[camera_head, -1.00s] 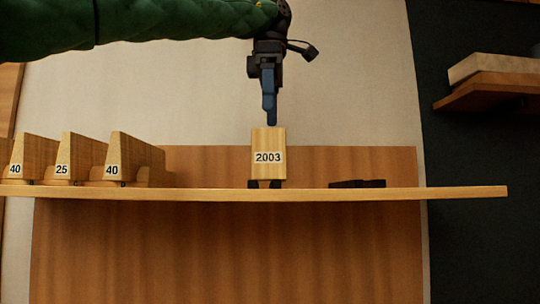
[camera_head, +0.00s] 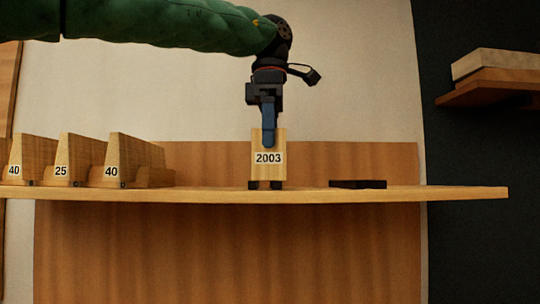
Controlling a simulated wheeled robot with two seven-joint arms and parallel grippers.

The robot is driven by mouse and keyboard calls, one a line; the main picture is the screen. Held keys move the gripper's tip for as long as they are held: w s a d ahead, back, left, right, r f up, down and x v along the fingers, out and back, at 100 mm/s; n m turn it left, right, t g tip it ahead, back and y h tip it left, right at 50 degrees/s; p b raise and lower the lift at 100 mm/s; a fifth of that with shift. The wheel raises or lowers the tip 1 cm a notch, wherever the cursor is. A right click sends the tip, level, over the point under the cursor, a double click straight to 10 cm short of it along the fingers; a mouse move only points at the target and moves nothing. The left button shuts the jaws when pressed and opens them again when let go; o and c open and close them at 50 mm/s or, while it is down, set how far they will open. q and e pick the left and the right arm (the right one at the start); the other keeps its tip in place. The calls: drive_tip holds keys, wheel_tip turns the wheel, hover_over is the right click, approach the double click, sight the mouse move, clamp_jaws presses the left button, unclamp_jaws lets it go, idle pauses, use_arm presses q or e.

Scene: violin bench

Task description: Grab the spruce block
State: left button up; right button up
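A pale wooden block (camera_head: 268,172) with a white "2003" label stands upright on the wooden shelf (camera_head: 330,195), on two small dark supports. It is the block at my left gripper (camera_head: 268,143); its wood type is not written on it. My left gripper points straight down from above. A blue finger overlaps the upper front of the block, just above the label. Any second finger is hidden behind it or the block, so I cannot tell whether the fingers are open or pressed on the block. My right gripper is not in view.
Several wedge-shaped wooden blocks (camera_head: 112,155) labelled 40, 25 and 40 stand at the shelf's left. An empty-looking dark holder (camera_head: 358,184) lies to the right. A side shelf (camera_head: 490,92) with a stacked board is at the upper right.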

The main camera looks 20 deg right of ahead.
use_arm(q)
drive_tip(key=c, duration=0.8)
drive_tip(key=shift+r, duration=0.1)
